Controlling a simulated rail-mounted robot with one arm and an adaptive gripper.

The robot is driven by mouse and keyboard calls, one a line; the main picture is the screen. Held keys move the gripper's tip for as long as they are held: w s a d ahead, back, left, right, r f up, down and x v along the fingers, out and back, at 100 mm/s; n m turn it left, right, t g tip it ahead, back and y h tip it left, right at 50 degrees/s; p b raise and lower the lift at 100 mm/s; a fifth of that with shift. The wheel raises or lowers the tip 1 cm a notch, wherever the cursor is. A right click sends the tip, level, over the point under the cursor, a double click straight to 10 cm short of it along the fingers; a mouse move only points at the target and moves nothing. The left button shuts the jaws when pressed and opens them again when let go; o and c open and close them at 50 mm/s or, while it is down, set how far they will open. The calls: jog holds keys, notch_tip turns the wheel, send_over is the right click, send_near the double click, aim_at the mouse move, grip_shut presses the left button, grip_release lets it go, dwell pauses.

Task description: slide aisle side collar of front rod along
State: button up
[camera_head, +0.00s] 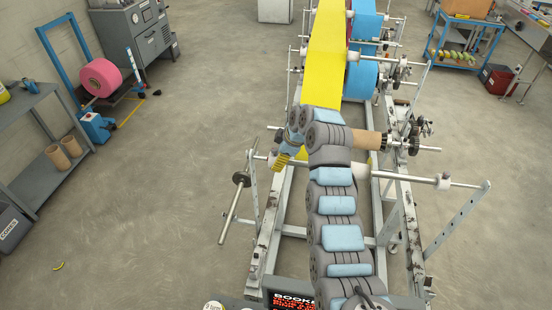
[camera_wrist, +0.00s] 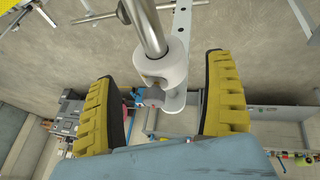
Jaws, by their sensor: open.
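The front rod (camera_head: 410,177) crosses the frame under my arm in the head view. A white collar (camera_head: 443,181) sits near its right end. Another collar (camera_head: 273,159) is near its left end, close to my gripper (camera_head: 283,162), whose yellow fingers point down there. In the wrist view a white collar (camera_wrist: 160,68) surrounds the shiny rod (camera_wrist: 146,28), with a small grey block (camera_wrist: 150,97) below it. My gripper (camera_wrist: 163,78) is open, its yellow ribbed fingers on either side of the collar with visible gaps. My arm hides the rod's middle.
A perforated upright (camera_wrist: 181,35) stands close behind the collar in the wrist view. A brown core (camera_head: 367,140) and yellow web (camera_head: 328,65) lie beyond the rod. A slanted rod with a dark disc (camera_head: 241,179) is at left. The left floor is mostly clear.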

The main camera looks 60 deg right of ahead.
jog(key=v, duration=0.7)
jog(key=shift+r, duration=0.35)
jog(key=shift+s+a, duration=0.1)
jog(key=shift+a, duration=0.05)
